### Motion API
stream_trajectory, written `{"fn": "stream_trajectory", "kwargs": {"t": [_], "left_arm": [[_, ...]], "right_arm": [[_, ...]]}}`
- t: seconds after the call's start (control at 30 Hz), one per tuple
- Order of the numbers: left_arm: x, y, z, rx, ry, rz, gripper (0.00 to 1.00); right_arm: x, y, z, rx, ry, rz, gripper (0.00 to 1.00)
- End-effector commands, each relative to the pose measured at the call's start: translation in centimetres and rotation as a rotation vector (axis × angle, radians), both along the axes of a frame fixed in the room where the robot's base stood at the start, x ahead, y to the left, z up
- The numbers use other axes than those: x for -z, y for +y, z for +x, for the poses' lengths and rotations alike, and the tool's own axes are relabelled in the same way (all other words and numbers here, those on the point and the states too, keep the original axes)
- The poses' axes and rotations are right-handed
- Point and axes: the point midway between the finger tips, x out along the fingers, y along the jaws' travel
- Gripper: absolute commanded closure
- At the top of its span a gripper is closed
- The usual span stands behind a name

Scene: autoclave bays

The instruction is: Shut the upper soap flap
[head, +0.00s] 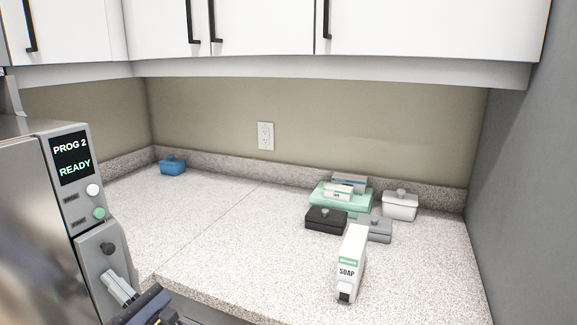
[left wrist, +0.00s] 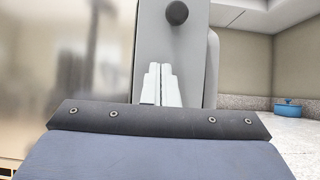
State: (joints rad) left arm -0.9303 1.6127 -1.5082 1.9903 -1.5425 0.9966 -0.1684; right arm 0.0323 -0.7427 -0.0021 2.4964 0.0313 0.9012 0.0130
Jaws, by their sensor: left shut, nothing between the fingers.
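A grey machine (head: 66,215) stands at the left edge of the head view. Low on its front is a light grey flap (head: 92,262) with a dark round knob (head: 108,248) near its top. In the left wrist view the flap (left wrist: 150,45) and knob (left wrist: 177,13) are directly ahead. My left gripper (head: 111,276) is shut and empty, its pale fingertips in front of the flap, below the knob. The fingertips also show in the left wrist view (left wrist: 160,70). I cannot tell whether they touch it or how far it stands open. My right gripper is out of view.
A display (head: 71,158) reads PROG 2 READY, above a white and a green button. A soap box (head: 352,255) stands on the speckled counter (head: 230,240), near several small containers and a mint tray (head: 325,198). A blue container (head: 172,166) sits at the back left.

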Motion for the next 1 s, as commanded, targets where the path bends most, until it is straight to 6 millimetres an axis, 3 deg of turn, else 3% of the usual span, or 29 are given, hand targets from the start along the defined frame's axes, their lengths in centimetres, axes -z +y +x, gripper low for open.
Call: {"fn": "stream_trajectory", "kwargs": {"t": [0.43,1.0], "left_arm": [[-0.1,0.2,0.1,0.001,0.000,0.000,1.00],[-0.2,-4.0,-1.6,0.001,0.000,0.000,1.00]], "right_arm": [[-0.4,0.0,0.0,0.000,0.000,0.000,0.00],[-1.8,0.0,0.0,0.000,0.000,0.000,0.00]]}}
